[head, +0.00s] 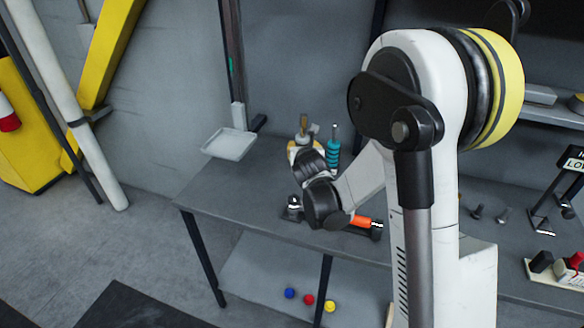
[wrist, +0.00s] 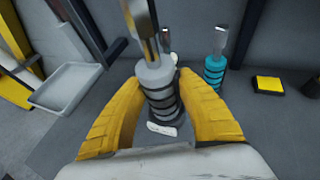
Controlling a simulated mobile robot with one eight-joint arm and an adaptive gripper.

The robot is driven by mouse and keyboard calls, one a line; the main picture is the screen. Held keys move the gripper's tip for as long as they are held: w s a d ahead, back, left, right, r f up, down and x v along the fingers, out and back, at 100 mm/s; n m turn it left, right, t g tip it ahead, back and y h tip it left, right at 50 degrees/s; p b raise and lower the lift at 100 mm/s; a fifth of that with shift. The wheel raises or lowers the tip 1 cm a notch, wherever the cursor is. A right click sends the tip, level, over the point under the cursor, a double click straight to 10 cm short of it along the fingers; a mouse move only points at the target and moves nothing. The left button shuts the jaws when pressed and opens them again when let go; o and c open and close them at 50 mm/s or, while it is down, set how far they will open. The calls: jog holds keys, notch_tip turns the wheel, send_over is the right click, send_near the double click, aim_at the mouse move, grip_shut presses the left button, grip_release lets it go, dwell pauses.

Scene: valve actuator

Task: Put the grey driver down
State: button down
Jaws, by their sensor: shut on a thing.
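The grey driver (wrist: 160,88) is between the two yellow fingers of my gripper (wrist: 159,80) in the wrist view. Its metal shaft points up, and its grey handle has dark bands. My gripper is shut on the handle. In the head view my gripper (head: 303,150) is over the back left part of the workbench, partly hidden by my own wrist. I cannot tell whether the driver's lower end touches the bench. A teal driver (wrist: 215,72) stands upright to the right, apart from my gripper; it also shows in the head view (head: 333,153).
A pale square tray (wrist: 66,88) is at the left, also in the head view (head: 229,144). A yellow-topped block (wrist: 268,84) lies to the right. An orange-handled tool (head: 362,222) lies near the bench front. Bare bench (head: 225,182) shows at the left.

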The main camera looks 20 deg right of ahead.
jog(key=w+a+f+b, duration=0.1)
jog(key=w+a+f, duration=0.1)
jog(key=f, duration=0.1)
jog(key=w+a+f+b, duration=0.1)
jog(key=w+a+f, duration=0.1)
jog(key=f, duration=0.1)
jog(key=w+a+f+b, duration=0.1)
jog(key=w+a+f, duration=0.1)
jog(key=f, duration=0.1)
jog(key=shift+w+a+f+b, duration=0.2)
jog(key=shift+f+b, duration=0.15)
jog(key=shift+b, duration=0.05)
jog(key=shift+r, duration=0.1)
jog(key=c, duration=1.3)
grip_release()
jog(key=shift+f, duration=0.2)
jog(key=o, duration=0.3)
jog(key=shift+s, duration=0.1)
jog(key=shift+o, duration=0.2)
jog(key=shift+r, duration=0.1)
